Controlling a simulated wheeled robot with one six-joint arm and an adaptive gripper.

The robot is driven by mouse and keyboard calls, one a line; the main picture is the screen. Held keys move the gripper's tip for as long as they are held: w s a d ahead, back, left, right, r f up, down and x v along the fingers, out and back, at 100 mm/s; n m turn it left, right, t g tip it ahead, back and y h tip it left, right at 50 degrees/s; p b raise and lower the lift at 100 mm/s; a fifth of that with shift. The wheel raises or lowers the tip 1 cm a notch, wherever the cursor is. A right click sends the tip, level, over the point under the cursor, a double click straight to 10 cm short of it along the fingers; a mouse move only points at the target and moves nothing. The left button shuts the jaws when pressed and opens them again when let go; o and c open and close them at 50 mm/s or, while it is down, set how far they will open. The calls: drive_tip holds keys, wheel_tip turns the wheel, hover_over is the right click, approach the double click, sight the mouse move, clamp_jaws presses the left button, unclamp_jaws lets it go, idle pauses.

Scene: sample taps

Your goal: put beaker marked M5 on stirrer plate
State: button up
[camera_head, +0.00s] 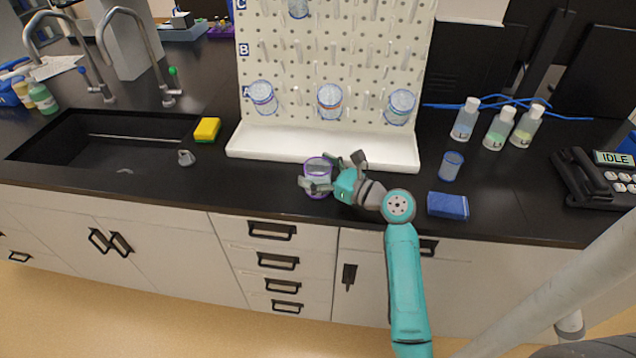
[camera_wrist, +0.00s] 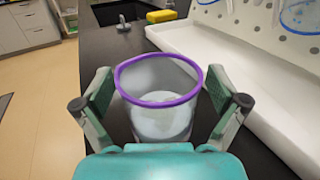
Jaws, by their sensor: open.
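A clear beaker with a purple rim (camera_head: 317,166) stands upright on the black counter, just in front of the pegboard's white tray. In the wrist view this beaker (camera_wrist: 158,108) holds something pale low inside. My gripper (camera_head: 333,173) is open, with one finger on each side of the beaker; in the wrist view small gaps seem to show beside it. No M5 mark can be read on it; part of its wall is hidden by my gripper. I cannot make out a stirrer plate in either view.
The white pegboard (camera_head: 335,60) carries several beakers, with its tray (camera_head: 385,150) behind my gripper. A small blue-rimmed beaker (camera_head: 451,166), a blue block (camera_head: 447,205) and bottles (camera_head: 499,128) stand right. A yellow sponge (camera_head: 207,129) and sink (camera_head: 95,137) are left.

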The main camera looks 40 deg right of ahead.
drive_tip(key=shift+c, duration=0.2)
drive_tip(key=c, duration=1.4)
drive_tip(key=shift+r, duration=0.2)
